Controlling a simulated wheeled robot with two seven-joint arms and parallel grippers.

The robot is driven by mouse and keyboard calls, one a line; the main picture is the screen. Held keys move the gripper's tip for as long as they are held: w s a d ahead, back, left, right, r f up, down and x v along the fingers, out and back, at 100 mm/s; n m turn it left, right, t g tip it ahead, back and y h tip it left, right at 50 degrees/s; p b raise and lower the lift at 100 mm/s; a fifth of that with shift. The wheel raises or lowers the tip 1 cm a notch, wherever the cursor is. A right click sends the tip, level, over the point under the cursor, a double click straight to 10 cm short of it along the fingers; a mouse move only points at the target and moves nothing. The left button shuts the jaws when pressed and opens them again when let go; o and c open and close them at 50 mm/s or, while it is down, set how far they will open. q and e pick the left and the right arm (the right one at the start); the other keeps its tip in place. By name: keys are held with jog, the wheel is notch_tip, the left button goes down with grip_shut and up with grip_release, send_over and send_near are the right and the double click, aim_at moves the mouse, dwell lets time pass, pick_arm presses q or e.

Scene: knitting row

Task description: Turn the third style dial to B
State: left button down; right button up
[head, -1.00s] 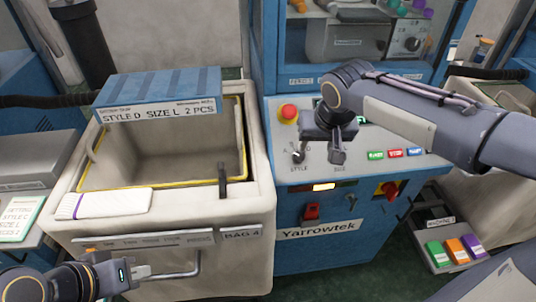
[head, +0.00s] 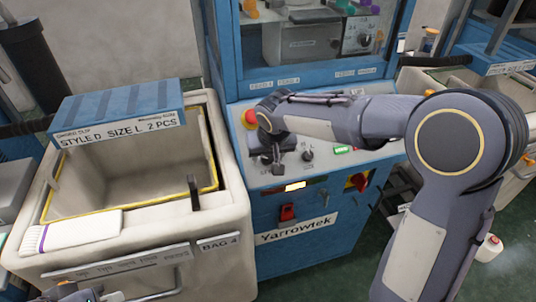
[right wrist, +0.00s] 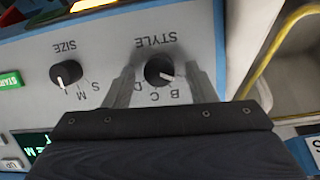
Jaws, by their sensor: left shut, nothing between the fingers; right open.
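The black STYLE dial (right wrist: 158,70) shows upside down in the right wrist view. Its white pointer aims right and slightly down, on the side past the B, toward my finger; letters B, C and D show, partly covered. My right gripper (right wrist: 160,88) is open, with one finger on each side of the dial; whether they touch it I cannot tell. In the head view my right gripper (head: 276,166) is at the panel's left part and hides most of this dial. My left gripper (head: 88,296) is shut and empty at the bottom left edge, mostly cut off.
The SIZE dial (head: 308,155) is beside the STYLE dial on the control panel (head: 330,168), with a red button (head: 251,116) behind. A bin (head: 226,212) marked BAG 4 stands left, its sign reading STYLE D SIZE L 2 PCS. My right arm crosses the panel's right side.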

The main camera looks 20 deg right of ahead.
jog(key=shift+c, duration=0.4)
jog(key=c, duration=0.9)
jog(key=m+b, duration=0.2)
jog(key=m, duration=0.1)
jog(key=shift+d+f+y, duration=0.15)
jog(key=shift+d+y, duration=0.05)
jog(key=shift+y, duration=0.2)
jog(key=shift+d+m+y+b, duration=0.1)
jog(key=shift+m+y+b, duration=0.65)
jog(key=shift+m, duration=1.35)
